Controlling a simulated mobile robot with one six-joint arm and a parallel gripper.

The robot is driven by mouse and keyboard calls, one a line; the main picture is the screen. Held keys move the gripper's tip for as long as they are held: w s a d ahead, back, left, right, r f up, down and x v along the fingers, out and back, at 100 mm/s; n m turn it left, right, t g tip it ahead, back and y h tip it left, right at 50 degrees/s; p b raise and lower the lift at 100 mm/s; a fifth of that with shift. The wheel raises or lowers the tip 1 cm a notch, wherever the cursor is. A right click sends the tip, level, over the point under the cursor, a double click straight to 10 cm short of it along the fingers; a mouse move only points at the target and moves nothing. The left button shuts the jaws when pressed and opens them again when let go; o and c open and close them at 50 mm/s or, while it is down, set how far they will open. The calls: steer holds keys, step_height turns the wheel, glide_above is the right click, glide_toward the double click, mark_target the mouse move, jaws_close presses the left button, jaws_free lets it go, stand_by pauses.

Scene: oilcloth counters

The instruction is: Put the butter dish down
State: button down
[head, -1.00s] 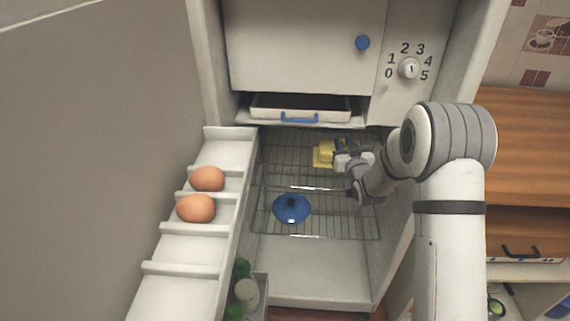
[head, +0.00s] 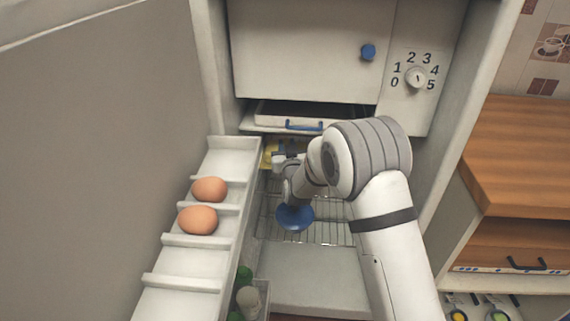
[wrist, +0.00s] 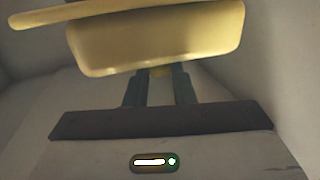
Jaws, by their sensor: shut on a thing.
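The butter dish (wrist: 150,42) is yellow with a wider flat base, and fills the top of the wrist view. My gripper (wrist: 160,78) is shut on it, with the two dark fingers reaching up to its near side. In the head view the dish (head: 269,155) shows only as a small yellow patch at the left back of the fridge, above the wire shelf (head: 335,232). My gripper and arm hide most of it there. I cannot tell whether the dish touches the shelf.
A blue lid with a dark knob (head: 295,217) sits on the shelf close below my arm. A white tray with a blue handle (head: 304,125) is above. Two eggs (head: 198,220) lie in the open door's rack at left. Bottles (head: 246,296) stand lower in the door.

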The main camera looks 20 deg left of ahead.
step_height(320, 180, down, 3)
steer(key=shift+a+r, duration=0.1)
step_height(320, 180, down, 4)
steer(key=shift+r, duration=0.25)
steer(key=shift+a+f, duration=0.2)
steer(key=shift+f, duration=0.1)
steer(key=shift+f+b, duration=0.15)
steer(key=shift+b, duration=0.2)
steer(key=c, duration=1.2)
jaws_free()
steer(key=shift+c, duration=0.2)
steer(key=shift+s+d, duration=0.1)
steer(key=shift+s, duration=0.05)
steer(key=v, duration=1.1)
steer(key=shift+s+d, duration=0.2)
steer(key=shift+s, duration=0.15)
